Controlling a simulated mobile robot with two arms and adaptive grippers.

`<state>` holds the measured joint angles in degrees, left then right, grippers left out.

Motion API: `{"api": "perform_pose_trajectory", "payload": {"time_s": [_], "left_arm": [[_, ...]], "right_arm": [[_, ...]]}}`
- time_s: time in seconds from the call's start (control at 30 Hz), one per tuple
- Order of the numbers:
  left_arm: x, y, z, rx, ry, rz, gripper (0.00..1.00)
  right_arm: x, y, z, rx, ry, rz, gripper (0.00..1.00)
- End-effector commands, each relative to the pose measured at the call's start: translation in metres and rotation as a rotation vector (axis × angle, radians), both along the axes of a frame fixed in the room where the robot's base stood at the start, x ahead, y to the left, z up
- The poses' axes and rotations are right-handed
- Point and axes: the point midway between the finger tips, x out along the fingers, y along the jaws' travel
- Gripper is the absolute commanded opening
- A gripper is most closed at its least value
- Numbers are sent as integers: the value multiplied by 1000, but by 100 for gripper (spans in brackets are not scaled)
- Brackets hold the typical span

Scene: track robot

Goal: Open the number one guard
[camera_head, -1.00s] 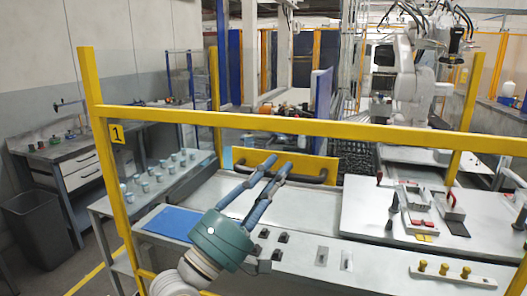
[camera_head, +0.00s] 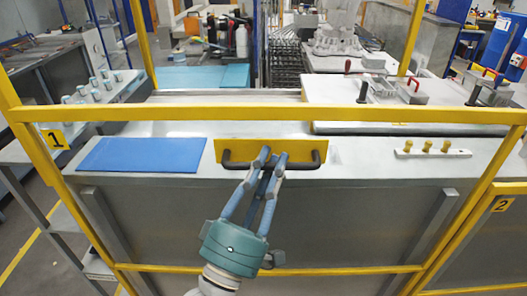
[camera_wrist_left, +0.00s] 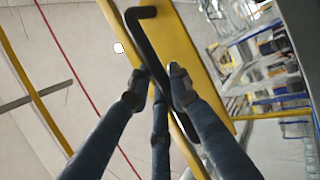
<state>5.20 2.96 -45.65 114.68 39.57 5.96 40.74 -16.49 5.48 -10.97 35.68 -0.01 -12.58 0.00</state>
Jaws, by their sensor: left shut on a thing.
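The number one guard shows in the head view as a yellow frame with a "1" sign (camera_head: 54,139) on its left side and a top bar (camera_head: 400,122) across the picture. A yellow plate (camera_head: 232,149) below the top bar carries a black handle (camera_head: 302,165). My left gripper (camera_head: 268,158) is shut on the handle near its middle. In the left wrist view the fingers (camera_wrist_left: 158,80) close around the black handle (camera_wrist_left: 147,40), which runs along the yellow plate (camera_wrist_left: 185,45). My right gripper is not in view.
A "2" sign (camera_head: 501,205) hangs on the frame at right. A lower yellow bar (camera_head: 340,269) crosses below the handle.

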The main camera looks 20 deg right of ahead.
Motion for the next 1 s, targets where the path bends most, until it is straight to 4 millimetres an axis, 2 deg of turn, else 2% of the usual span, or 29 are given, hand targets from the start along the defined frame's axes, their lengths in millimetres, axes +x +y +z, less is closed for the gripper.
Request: {"api": "perform_pose_trajectory", "payload": {"time_s": [0.3,0.33,0.4,0.43,0.63,0.77,1.0], "left_arm": [[1,0,-3,5,3,3,0],[1,0,-3,5,3,3,21],[1,0,-4,6,3,2,35],[0,0,-3,5,3,1,38],[0,0,-2,3,2,1,38],[-2,2,-4,4,2,1,38],[-24,24,-25,10,4,1,38]], "right_arm": [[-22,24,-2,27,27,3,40],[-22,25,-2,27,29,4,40],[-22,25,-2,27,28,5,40],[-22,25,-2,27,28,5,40],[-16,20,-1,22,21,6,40],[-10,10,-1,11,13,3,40],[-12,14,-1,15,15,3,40]]}}
